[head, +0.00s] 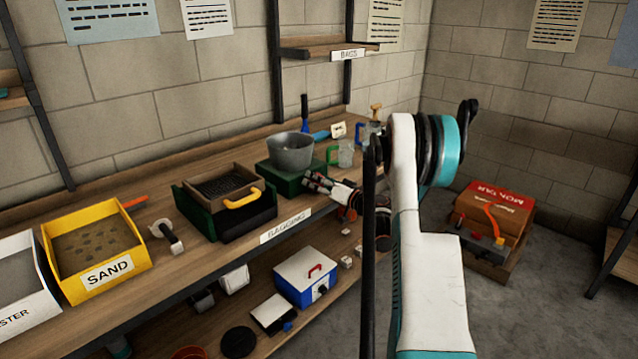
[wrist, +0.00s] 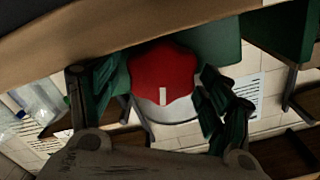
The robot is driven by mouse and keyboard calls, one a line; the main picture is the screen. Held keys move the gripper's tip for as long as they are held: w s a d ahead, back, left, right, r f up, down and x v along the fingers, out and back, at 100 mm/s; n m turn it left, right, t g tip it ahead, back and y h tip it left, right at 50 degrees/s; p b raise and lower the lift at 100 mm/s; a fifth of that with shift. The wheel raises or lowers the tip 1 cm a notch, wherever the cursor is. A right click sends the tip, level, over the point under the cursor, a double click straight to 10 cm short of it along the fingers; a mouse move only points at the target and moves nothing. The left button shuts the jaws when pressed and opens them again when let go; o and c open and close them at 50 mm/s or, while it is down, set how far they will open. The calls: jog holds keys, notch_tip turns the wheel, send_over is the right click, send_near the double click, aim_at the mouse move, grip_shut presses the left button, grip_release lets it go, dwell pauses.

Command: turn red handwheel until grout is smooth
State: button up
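The red handwheel (wrist: 165,72), with a white mark on its rim, is in the middle of the wrist view, on the front of a green base (wrist: 222,42). In the head view my gripper (head: 314,183) hides the wheel. The grey bowl (head: 291,152) stands on the green base (head: 283,178) at the back of the bench; its contents cannot be made out. My gripper's fingers are spread, one on each side of the wheel in the wrist view (wrist: 160,88). They are close to its rim; contact cannot be told.
A sieve tray (head: 228,190) with a yellow handle stands left of the base. A yellow sand bin (head: 92,250) is farther left. Cups (head: 345,155) stand right of the bowl. A blue-and-white box (head: 305,277) is on the lower shelf. Mortar bags (head: 495,212) lie at right.

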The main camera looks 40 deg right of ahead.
jog(key=s, duration=1.2)
jog(key=shift+d, duration=0.45)
